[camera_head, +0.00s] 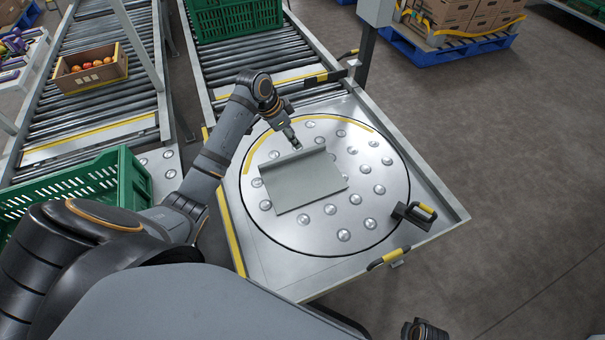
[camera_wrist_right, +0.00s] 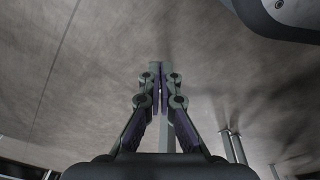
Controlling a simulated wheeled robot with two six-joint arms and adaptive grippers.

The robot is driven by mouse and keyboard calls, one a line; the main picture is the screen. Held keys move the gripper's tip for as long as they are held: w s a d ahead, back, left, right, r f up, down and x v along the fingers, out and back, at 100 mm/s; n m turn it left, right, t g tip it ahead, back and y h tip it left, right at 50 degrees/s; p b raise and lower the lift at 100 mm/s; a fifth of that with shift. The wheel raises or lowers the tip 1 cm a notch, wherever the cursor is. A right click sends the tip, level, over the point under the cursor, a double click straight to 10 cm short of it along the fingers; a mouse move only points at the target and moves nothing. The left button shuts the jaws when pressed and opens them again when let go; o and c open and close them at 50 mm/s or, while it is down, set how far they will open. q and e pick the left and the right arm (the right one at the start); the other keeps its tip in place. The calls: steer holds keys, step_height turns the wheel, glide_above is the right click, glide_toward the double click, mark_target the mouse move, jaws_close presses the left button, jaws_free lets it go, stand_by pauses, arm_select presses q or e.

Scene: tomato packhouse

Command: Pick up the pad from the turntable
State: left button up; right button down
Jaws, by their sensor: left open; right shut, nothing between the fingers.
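The pad (camera_head: 303,185) is a flat grey sheet with a raised lip along its far edge. It lies on the round turntable (camera_head: 375,210), whose silver plate is studded with metal balls. My left gripper (camera_head: 294,143) is just beyond the pad's raised far edge, pointing down toward it. Its jaws are open; whether it touches the lip is too small to tell. My right gripper (camera_wrist_right: 160,70) shows in the right wrist view, shut and empty above a grey floor. In the head view only a bit of my right arm shows at the bottom edge.
Roller conveyors (camera_head: 270,85) run away behind the turntable, one with a green crate (camera_head: 236,20). A cardboard box of tomatoes (camera_head: 90,70) sits on the left conveyor. Another green crate (camera_head: 80,190) is near my left arm. Yellow-black handles (camera_head: 389,258) stick out at the turntable's front edge.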

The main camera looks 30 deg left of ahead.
mark_target(303, 152)
arm_select(q)
steer(key=x, duration=0.2)
steer(key=shift+d+f, duration=0.1)
steer(key=shift+f, duration=0.1)
steer(key=b+x, duration=0.1)
steer(key=x, duration=0.1)
steer(key=b+x, duration=0.1)
steer(key=x, duration=0.2)
steer(key=shift+s+d, duration=0.1)
steer(key=shift+s, duration=0.1)
steer(key=shift+w+f, duration=0.1)
steer(key=shift+f, duration=0.05)
jaws_close()
arm_select(e)
step_height(303, 152, up, 7)
steer(key=w+a, duration=0.2)
steer(key=shift+w, duration=0.15)
